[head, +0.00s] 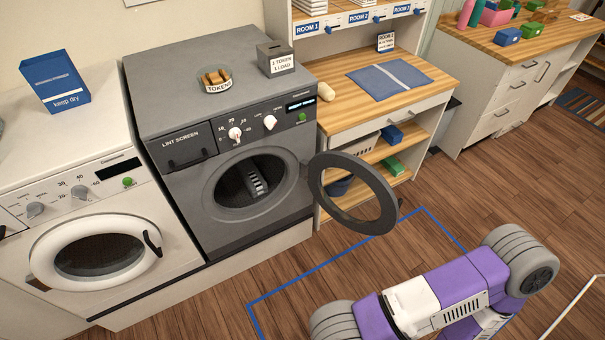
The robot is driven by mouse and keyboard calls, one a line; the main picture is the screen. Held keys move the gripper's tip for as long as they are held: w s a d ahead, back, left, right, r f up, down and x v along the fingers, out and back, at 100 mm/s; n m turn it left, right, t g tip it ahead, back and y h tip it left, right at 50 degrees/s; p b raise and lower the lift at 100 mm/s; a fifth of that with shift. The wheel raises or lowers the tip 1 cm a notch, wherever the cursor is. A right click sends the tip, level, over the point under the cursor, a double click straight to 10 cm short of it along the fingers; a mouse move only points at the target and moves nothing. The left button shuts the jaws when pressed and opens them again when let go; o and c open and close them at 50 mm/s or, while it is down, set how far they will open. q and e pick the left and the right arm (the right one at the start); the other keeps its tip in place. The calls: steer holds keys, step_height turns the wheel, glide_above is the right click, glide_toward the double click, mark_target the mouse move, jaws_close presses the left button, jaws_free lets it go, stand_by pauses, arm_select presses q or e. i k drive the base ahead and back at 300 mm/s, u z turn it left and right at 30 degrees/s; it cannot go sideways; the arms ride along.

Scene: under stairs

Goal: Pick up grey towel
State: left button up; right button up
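I cannot make out a grey towel anywhere in the head view. The grey dryer (235,60) stands in the middle with its round door (357,221) swung open to the right. Its drum (240,182) is dark, with a lighter ribbed part inside. I cannot tell whether any cloth lies in it. Neither of my grippers is in view.
A white washer (75,175) with a shut door stands left of the dryer. Blue lines (290,285) mark the floor in front.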

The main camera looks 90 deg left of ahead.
mark_target(257, 187)
steer(key=u, duration=2.65)
steer(key=i, duration=1.2)
steer(key=u, duration=1.45)
steer(key=i, duration=0.5)
steer(key=u, duration=0.25)
